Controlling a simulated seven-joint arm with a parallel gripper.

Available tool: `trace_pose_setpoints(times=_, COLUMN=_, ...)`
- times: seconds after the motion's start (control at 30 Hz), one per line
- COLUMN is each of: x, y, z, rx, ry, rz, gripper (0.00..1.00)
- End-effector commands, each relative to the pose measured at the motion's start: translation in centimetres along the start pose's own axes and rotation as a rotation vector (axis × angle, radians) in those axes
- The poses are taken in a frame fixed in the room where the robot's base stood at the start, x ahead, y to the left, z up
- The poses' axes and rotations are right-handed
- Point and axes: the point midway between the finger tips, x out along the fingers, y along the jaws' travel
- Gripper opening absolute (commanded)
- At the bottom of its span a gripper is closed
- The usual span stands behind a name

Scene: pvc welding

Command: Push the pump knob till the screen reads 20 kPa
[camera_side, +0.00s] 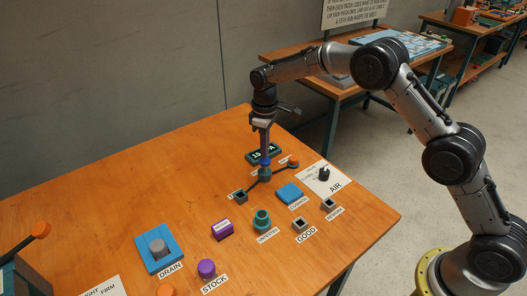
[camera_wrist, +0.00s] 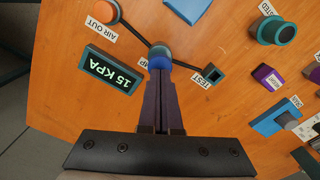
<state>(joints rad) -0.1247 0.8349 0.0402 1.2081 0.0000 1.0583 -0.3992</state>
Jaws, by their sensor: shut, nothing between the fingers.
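The pump knob (camera_wrist: 159,62) is a blue cap on a teal base at the middle of the wrist view. In the side view the knob (camera_side: 265,163) stands directly under my fingertips. My gripper (camera_side: 265,157) points straight down and is shut and empty. Its fingertips (camera_wrist: 161,76) meet the knob's edge in the wrist view; whether they touch it I cannot tell. The dark screen (camera_wrist: 108,70) reads 15 KPA in green. In the side view the screen (camera_side: 257,154) is partly hidden behind my fingers. The pump label is partly covered.
The table's left part is mostly clear.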

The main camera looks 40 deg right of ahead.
Motion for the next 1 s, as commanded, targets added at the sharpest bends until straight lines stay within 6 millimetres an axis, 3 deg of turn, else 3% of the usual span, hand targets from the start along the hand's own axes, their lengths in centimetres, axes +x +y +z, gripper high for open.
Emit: trace_pose_setpoints(times=1.0, x=2.4, y=0.0, z=0.0, rx=0.000, ry=-0.001, rz=0.000, gripper=0.00)
